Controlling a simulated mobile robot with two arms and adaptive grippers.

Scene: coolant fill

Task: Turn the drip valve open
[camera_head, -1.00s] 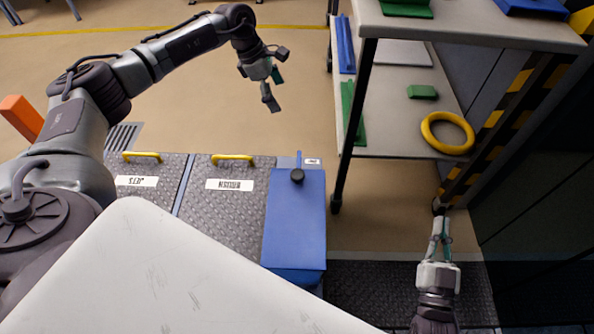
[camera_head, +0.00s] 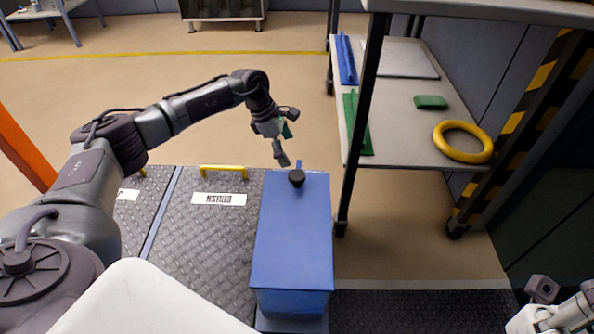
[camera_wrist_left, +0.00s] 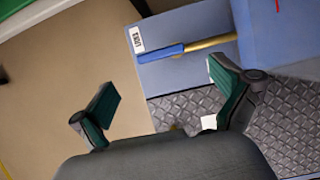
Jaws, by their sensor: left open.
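The drip valve shows in the left wrist view as a blue lever handle (camera_wrist_left: 160,52) on a brass stem (camera_wrist_left: 212,42), beside a blue tank. In the head view only a small blue tip (camera_head: 299,164) shows behind the blue tank (camera_head: 293,235) with its black cap (camera_head: 297,178). My left gripper (camera_head: 282,156) is open and empty, just left of that tip. In the left wrist view its two green-padded fingers (camera_wrist_left: 165,92) are spread, with the lever beyond them and not between the pads. Part of my right arm's end (camera_head: 555,312) shows at the bottom right corner; its fingers cannot be made out.
A shelf cart (camera_head: 395,150) stands right of the tank, with a yellow ring (camera_head: 463,142) and green and blue parts. Metal tread-plate covers (camera_head: 205,240) with a yellow handle (camera_head: 224,168) lie left of the tank. The floor behind the left gripper is clear.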

